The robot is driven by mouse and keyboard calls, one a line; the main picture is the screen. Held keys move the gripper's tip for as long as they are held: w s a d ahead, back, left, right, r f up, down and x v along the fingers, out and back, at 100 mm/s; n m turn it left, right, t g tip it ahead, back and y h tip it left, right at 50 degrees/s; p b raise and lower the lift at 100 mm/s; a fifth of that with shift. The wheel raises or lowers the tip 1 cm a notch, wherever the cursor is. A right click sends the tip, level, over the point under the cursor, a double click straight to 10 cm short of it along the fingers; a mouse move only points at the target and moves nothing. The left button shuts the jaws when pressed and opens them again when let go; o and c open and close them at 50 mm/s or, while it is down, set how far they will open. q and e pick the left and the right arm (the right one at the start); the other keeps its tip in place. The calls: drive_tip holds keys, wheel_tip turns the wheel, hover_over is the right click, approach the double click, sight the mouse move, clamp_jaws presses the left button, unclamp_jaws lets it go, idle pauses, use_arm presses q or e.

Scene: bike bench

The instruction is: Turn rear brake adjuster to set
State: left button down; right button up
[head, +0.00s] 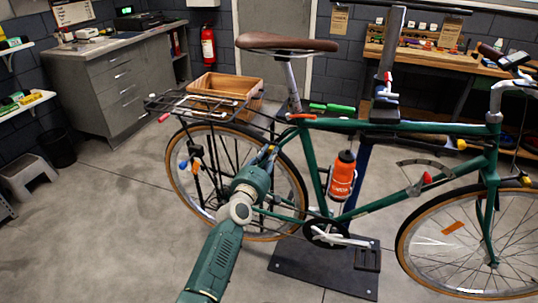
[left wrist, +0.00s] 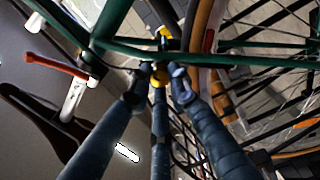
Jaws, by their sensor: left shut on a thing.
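The green bike (head: 430,128) is held in a work stand, its rear wheel (head: 181,185) at the left. My left gripper (head: 270,152) reaches the frame near the top of the rear wheel, below the saddle. My right gripper is not in view.
A red lever (left wrist: 56,65) sits at the seat clamp close to the fingers. An orange bottle (head: 342,176) is on the frame.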

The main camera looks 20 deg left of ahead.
use_arm(q)
drive_tip(key=c, duration=1.6)
unclamp_jaws()
drive_tip(key=s, duration=1.2)
drive_tip(key=shift+a, duration=0.2)
drive_tip(key=shift+f, duration=0.1)
